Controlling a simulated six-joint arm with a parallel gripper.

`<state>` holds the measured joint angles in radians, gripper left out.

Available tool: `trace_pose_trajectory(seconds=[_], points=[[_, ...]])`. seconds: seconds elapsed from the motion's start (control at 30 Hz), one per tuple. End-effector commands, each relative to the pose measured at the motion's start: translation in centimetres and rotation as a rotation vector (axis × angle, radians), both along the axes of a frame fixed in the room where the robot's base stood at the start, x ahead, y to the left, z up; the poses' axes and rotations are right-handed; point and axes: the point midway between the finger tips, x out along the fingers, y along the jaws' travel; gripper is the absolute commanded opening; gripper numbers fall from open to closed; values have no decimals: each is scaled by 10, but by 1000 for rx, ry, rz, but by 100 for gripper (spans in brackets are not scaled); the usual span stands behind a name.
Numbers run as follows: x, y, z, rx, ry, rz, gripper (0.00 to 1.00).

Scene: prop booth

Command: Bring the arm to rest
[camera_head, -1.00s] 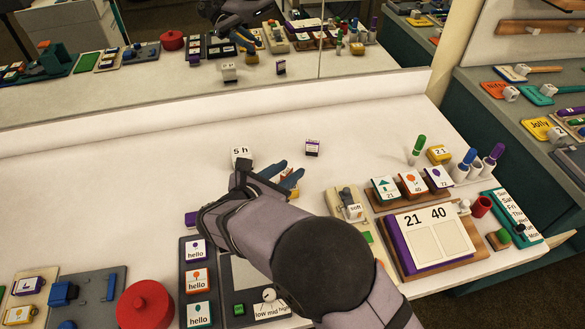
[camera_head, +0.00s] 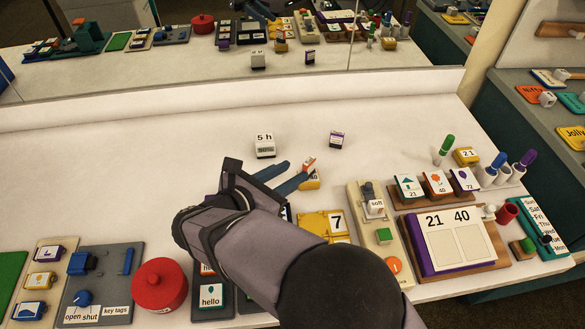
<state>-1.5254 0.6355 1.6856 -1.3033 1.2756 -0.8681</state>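My gripper (camera_head: 297,171) reaches over the white table in the middle of the view, on the end of my grey arm. Its two blue-grey fingers are spread apart, with bare table showing between them. A small orange-and-white piece (camera_head: 309,164) and a yellow block (camera_head: 314,180) show right by the fingertips; I cannot tell whether a finger touches them. My arm hides part of the table and of the dark panels below it.
A white "5 h" block (camera_head: 264,145) and a small purple-and-white block (camera_head: 337,140) stand beyond the gripper. A mirror stands behind. The table's left middle is clear.

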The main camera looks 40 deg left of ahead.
Motion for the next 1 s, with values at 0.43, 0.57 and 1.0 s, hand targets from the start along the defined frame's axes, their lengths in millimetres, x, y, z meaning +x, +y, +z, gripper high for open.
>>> trace_pose_trajectory(seconds=[0.43,0.57,1.0], points=[[37,-53,10,151,88,-221,30],[66,-116,18,341,165,-496,30],[55,-337,49,1285,85,-1861,30]])
